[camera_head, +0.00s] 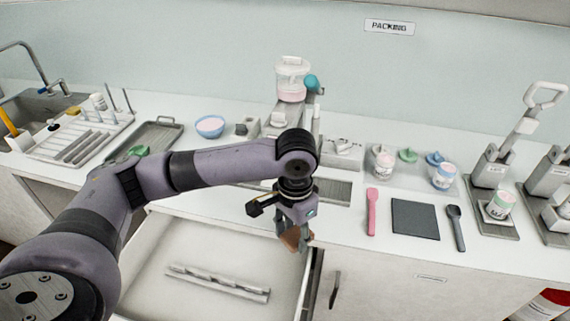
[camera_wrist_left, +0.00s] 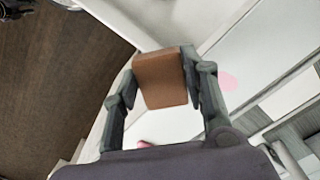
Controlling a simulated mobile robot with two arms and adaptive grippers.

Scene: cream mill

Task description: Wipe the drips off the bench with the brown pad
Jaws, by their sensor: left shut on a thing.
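The brown pad (camera_head: 291,238) is between the fingers of my left gripper (camera_head: 296,236), at the bench's front edge beside the open drawer. In the left wrist view the pad (camera_wrist_left: 160,80) shows clearly, with a finger of my left gripper (camera_wrist_left: 163,85) closed on each side. A pink drip (camera_wrist_left: 229,82) lies on the white surface to the right of the gripper. Another pink patch (camera_wrist_left: 146,144) shows low in that view, partly hidden by the gripper. I cannot tell whether the pad touches the bench (camera_head: 340,222). My right gripper is not in view.
The open drawer (camera_head: 190,245) below my left arm holds a grey rail-like piece (camera_head: 218,282). To the right lie a pink spatula (camera_head: 372,212), a dark mat (camera_head: 415,219) and a dark spoon (camera_head: 456,228). A machine with a clear hopper (camera_head: 291,80) stands behind the gripper.

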